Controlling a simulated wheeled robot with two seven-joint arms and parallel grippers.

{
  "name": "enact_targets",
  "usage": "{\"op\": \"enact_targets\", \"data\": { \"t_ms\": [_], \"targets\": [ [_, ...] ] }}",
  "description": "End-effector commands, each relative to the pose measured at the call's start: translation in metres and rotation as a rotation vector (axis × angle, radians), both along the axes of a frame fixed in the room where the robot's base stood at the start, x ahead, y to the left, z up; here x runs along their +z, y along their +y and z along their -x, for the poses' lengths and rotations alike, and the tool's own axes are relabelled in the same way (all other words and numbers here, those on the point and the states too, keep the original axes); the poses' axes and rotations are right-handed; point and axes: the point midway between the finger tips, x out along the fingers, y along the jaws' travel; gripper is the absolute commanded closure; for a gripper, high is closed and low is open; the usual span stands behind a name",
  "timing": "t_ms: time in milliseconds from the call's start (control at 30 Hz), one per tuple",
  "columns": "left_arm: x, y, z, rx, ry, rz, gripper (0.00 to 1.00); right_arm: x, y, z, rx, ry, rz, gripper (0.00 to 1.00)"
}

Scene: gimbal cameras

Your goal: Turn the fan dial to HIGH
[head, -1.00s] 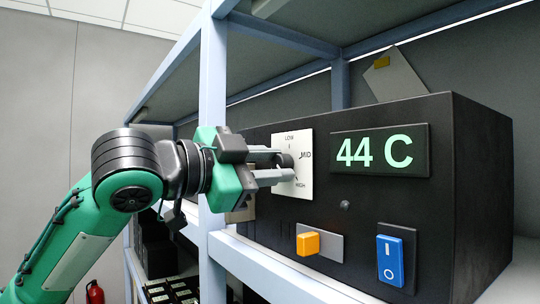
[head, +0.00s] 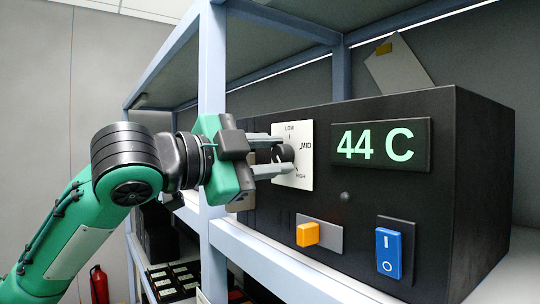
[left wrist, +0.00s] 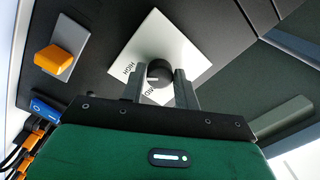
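The fan dial is a black round knob (head: 284,153) on a white plate (head: 304,187) marked LOW, MID and HIGH, on the front of a black box. It also shows in the left wrist view (left wrist: 160,70), where LOW is hidden. A pale mark on the knob seems to face between MID and HIGH, but it is too small to be sure. My left gripper (head: 275,155) is open at the dial, its fingers spread on either side of the knob. I cannot tell whether either finger touches it. My right gripper is not in view.
The box (head: 480,180) sits on a pale blue shelf and carries a green "44 C" display (head: 381,145), an orange switch (head: 307,234) and a blue rocker switch (head: 389,252). A shelf post (head: 212,70) stands close beside my left gripper. A fire extinguisher (head: 98,285) is at lower left.

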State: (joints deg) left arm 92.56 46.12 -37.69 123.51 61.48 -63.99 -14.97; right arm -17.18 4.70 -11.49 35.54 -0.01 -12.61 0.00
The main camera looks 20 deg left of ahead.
Motion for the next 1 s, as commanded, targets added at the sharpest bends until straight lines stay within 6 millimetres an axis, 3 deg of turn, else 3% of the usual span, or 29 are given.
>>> {"op": "enact_targets", "data": {
  "t_ms": [100, 467, 1000],
  "targets": [
    [0.000, 0.000, 0.000, 0.000, 0.000, 0.000, 0.50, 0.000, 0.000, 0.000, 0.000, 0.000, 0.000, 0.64],
    [-0.002, 0.004, 0.005, 0.000, 0.002, 0.000, 0.50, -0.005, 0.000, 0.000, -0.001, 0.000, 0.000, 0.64],
    [-0.007, 0.070, 0.091, 0.002, -0.002, 0.001, 0.50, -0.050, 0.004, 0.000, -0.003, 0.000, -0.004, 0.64]
  ]
}}
